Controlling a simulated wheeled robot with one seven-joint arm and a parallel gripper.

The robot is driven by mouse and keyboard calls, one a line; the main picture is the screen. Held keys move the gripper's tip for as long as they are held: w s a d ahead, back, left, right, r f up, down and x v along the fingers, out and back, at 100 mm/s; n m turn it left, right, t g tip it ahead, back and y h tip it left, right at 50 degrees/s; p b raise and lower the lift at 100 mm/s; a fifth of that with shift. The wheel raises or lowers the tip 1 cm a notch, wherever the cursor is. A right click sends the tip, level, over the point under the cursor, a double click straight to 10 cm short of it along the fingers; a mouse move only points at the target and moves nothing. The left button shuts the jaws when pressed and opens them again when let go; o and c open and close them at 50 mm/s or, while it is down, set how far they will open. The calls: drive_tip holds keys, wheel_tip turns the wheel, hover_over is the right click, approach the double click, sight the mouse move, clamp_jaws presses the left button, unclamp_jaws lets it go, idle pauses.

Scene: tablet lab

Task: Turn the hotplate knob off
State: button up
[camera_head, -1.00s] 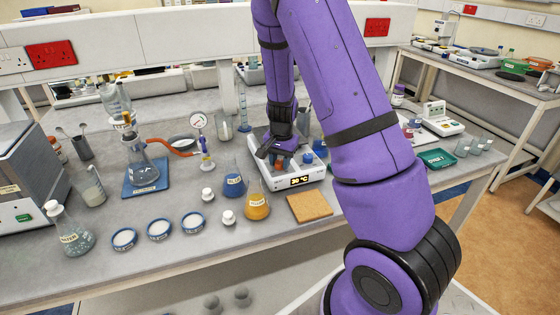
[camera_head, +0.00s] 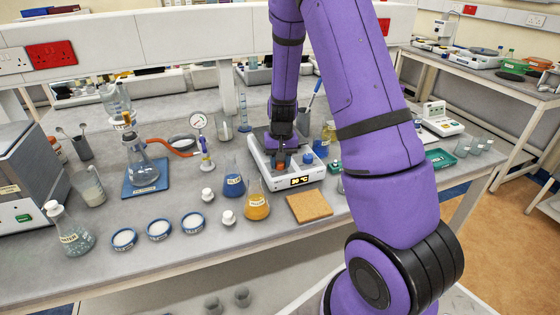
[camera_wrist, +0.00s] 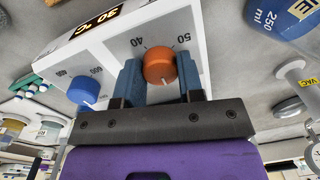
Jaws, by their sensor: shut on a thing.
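The hotplate (camera_head: 257,163) is a white box with a lit display on its front, standing on the bench. Its orange knob (camera_wrist: 159,66) has a white pointer line and a printed scale with 40 and 50. A blue knob (camera_wrist: 83,90) sits beside it on the same panel. My gripper (camera_wrist: 160,80) has its two blue fingers on either side of the orange knob, shut on it. In the head view, my gripper (camera_head: 280,152) comes down from above over the knob, and my arm hides part of the hotplate. The display (camera_wrist: 97,20) reads about 30 °C in the wrist view.
A blue-liquid flask (camera_head: 233,183) and an orange-liquid flask (camera_head: 257,204) stand close to the hotplate's left. A cork mat (camera_head: 309,207) lies in front. Several blue-rimmed dishes (camera_head: 159,230) line the bench front. A vacuum filter flask (camera_head: 144,172) stands further left.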

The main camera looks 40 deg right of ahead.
idle(0.3)
drive_tip(key=o, duration=0.9)
drive_tip(key=shift+o, duration=0.2)
wheel_tip(320, 180, up, 11)
drive_tip(key=shift+d, duration=0.15)
drive_tip(key=shift+f, duration=0.1)
